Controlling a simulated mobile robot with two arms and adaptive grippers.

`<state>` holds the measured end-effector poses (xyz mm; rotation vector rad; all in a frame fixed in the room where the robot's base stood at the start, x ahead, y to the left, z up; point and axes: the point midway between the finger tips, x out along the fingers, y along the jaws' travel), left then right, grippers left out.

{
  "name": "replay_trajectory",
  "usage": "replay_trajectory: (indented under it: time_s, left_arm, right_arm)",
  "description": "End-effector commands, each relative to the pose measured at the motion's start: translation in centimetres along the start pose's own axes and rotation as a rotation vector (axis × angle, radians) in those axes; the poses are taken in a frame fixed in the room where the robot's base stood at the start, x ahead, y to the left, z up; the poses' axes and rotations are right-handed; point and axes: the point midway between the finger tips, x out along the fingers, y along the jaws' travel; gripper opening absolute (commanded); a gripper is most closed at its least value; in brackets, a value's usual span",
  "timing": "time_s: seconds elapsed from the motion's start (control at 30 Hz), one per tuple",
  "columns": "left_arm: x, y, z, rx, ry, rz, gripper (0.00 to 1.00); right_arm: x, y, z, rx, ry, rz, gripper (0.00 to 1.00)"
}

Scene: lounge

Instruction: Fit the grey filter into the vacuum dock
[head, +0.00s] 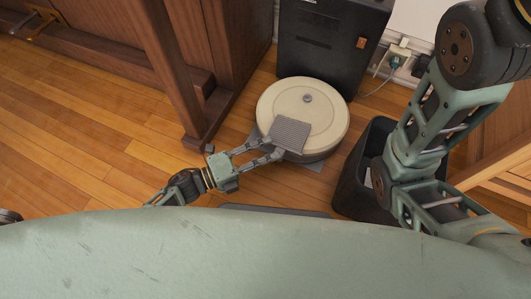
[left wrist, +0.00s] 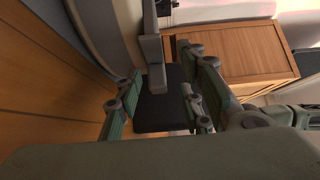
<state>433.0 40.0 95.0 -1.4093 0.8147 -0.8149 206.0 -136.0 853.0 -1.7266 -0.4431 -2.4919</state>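The grey ribbed filter (head: 291,132) lies over the near side of the round cream robot vacuum (head: 303,97). The dark dock (head: 322,48) stands upright behind the vacuum. My left gripper (head: 268,148) reaches in from the left at the filter's near edge. In the left wrist view, the filter (left wrist: 151,48) appears edge-on, its narrow end between the spread fingers (left wrist: 161,84). Gaps show on both sides of that end, so the fingers look open around it. My right arm is at the right; its gripper is not in view.
A black bin (head: 348,187) stands to the right of the vacuum. Wooden furniture (head: 185,70) stands at left, with its post close to my left arm. A wall socket and cable (head: 393,63) are at the back right. Wood floor (head: 85,125) is clear at left.

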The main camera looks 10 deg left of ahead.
Motion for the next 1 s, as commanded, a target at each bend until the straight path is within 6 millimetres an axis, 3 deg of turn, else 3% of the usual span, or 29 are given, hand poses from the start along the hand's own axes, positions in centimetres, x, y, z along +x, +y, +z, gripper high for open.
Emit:
replay_trajectory:
  time_s: [0.03, 0.3, 0.6, 1.0]
  left_arm:
    - [0.0, -0.8, 0.0, 0.001, 0.0, 0.0, 0.35]
    - [-5.9, -0.7, 0.0, -0.002, -0.002, 0.006, 0.35]
    - [-11.1, -0.4, 0.0, -0.001, -0.001, 0.003, 0.35]
    - [-12.1, -0.3, 0.0, 0.0, 0.0, 0.0, 0.35]
  right_arm:
    - [0.7, 0.1, 0.3, 0.0, 0.0, 0.0, 0.53]
    - [3.1, 0.7, 1.1, 0.0, -0.001, 0.0, 0.53]
    - [4.5, 0.9, 1.6, -0.001, -0.001, 0.0, 0.53]
    - [4.6, 1.0, 1.7, -0.001, -0.001, 0.0, 0.53]
